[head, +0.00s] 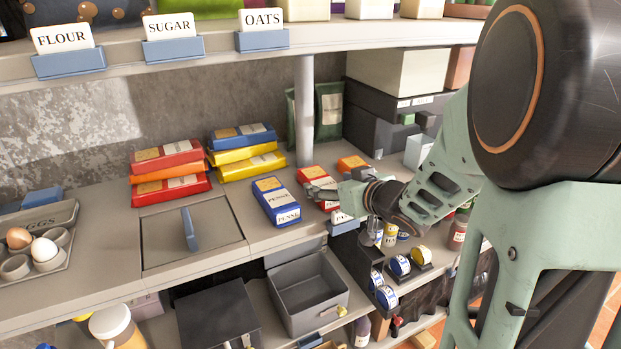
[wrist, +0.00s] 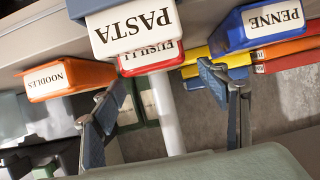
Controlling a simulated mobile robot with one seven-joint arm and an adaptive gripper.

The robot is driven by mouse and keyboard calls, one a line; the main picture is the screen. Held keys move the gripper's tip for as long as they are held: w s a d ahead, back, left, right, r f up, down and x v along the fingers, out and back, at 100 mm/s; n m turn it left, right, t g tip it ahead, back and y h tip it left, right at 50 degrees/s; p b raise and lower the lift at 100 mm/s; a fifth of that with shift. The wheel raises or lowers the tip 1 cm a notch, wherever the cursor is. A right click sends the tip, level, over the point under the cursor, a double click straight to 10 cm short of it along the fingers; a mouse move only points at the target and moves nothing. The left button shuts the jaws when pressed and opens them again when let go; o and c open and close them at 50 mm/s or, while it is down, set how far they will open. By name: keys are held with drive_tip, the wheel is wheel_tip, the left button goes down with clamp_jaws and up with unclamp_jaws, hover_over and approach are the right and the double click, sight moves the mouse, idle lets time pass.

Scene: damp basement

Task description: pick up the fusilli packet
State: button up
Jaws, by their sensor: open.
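The fusilli packet (head: 314,174) is the red packet on the shelf, right of the blue penne packet (head: 275,202). My gripper partly covers it in the head view. In the wrist view the fusilli packet (wrist: 150,59) shows as a red strip with part of its label, mostly hidden behind the PASTA card (wrist: 135,25). My gripper (head: 322,191) is open at the packet's front right in the head view. In the wrist view its fingers (wrist: 163,85) are spread either side of the packet, with nothing between them; I cannot tell if either touches it.
The orange noodles packet (wrist: 58,78) and the penne packet (wrist: 262,27) flank the fusilli. A post (head: 305,110) stands behind. Stacked packets (head: 245,155) lie back left. A grey bin (head: 308,294) and jars (head: 390,235) are lower down.

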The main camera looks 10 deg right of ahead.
sight(322, 180)
drive_tip(key=b+x, duration=0.1)
drive_tip(key=x, duration=0.3)
drive_tip(key=shift+w+f, duration=0.1)
drive_tip(key=shift+f, duration=0.1)
drive_tip(key=shift+w+a+f, duration=0.1)
drive_tip(key=shift+w+a, duration=0.05)
drive_tip(key=shift+w, duration=0.35)
drive_tip(key=shift+c, duration=0.6)
drive_tip(key=c, duration=1.3)
drive_tip(key=shift+c, duration=0.2)
